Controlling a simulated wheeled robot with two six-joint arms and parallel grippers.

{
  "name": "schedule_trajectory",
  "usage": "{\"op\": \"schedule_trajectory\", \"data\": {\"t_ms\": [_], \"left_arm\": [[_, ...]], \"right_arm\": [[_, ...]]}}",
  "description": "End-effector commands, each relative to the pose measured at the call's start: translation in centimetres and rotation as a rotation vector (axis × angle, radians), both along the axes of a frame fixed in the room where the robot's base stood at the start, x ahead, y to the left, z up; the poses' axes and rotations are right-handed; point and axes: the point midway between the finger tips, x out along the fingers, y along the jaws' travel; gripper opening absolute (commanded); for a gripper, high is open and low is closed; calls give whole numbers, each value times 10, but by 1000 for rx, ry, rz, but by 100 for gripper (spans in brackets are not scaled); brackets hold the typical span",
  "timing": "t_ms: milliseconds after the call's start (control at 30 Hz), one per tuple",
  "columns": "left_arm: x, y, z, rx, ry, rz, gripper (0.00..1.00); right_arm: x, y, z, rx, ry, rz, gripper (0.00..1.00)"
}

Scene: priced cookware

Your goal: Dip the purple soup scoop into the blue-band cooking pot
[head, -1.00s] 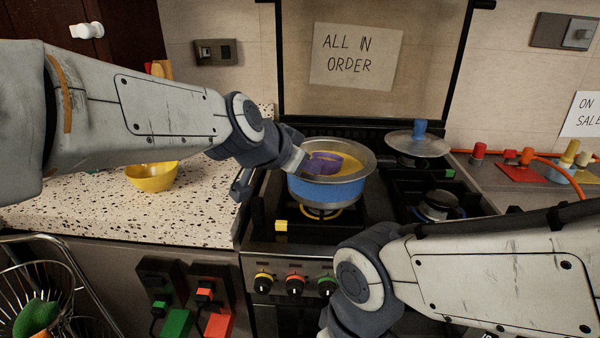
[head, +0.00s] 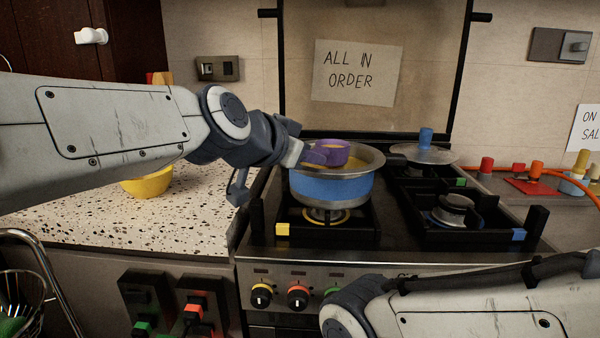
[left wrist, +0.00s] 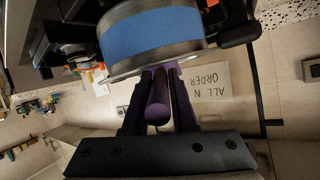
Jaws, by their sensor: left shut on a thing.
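The blue-band cooking pot (head: 332,190) stands on the left burner of the stove, with yellow contents showing inside its metal rim. It also shows in the left wrist view (left wrist: 150,36). My left gripper (head: 303,153) is at the pot's left rim, shut on the purple soup scoop (head: 334,151). The scoop's cup looks upright, with its opening up, over the pot opening around rim height. Whether its bottom touches the contents is hidden. The scoop's purple handle (left wrist: 158,108) shows between the fingers in the left wrist view. My right gripper is out of view below the picture.
A lid with a blue knob (head: 424,150) lies on the back right burner. The front right burner (head: 453,210) is empty. A yellow bowl (head: 148,183) sits on the speckled counter (head: 120,226) at left. My right forearm crosses the lower right.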

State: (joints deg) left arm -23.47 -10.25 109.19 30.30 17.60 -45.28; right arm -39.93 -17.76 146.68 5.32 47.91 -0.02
Motion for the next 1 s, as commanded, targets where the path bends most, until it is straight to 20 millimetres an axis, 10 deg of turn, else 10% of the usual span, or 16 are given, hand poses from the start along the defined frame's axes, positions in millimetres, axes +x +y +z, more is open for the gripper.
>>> {"op": "schedule_trajectory", "data": {"t_ms": [133, 500, 1000], "left_arm": [[-1, -4, -4, -22, -30, -7, 0], [-1, -6, 48, -19, -26, -9, 0], [-1, -7, 58, -19, -27, -10, 0]], "right_arm": [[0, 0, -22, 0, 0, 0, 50], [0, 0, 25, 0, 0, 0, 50], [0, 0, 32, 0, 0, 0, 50]]}}
